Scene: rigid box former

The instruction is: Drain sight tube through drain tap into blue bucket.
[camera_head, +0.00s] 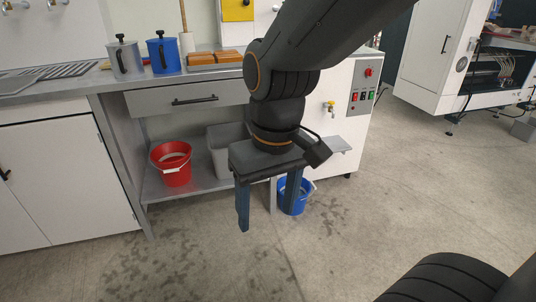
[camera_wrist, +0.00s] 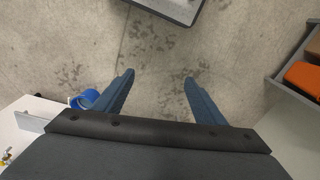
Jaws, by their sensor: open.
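My gripper (camera_head: 267,220) is open and empty, pointing down over the floor in front of the bench; its two blue fingers also show in the wrist view (camera_wrist: 158,76). The blue bucket (camera_head: 304,202) stands low beside the white machine, partly hidden behind one finger. It also shows at the left in the wrist view (camera_wrist: 80,101). A tap with a yellow handle (camera_head: 330,105) sits on the machine's front, above and to the right of my gripper. I cannot make out whether the tap is open. I cannot make out the sight tube.
A red bucket (camera_head: 171,172) and a grey bin (camera_head: 221,158) stand on the lower shelf (camera_head: 205,186). A small grey ledge (camera_head: 341,145) juts from the machine below the tap. A control panel (camera_head: 362,88) is at its right.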

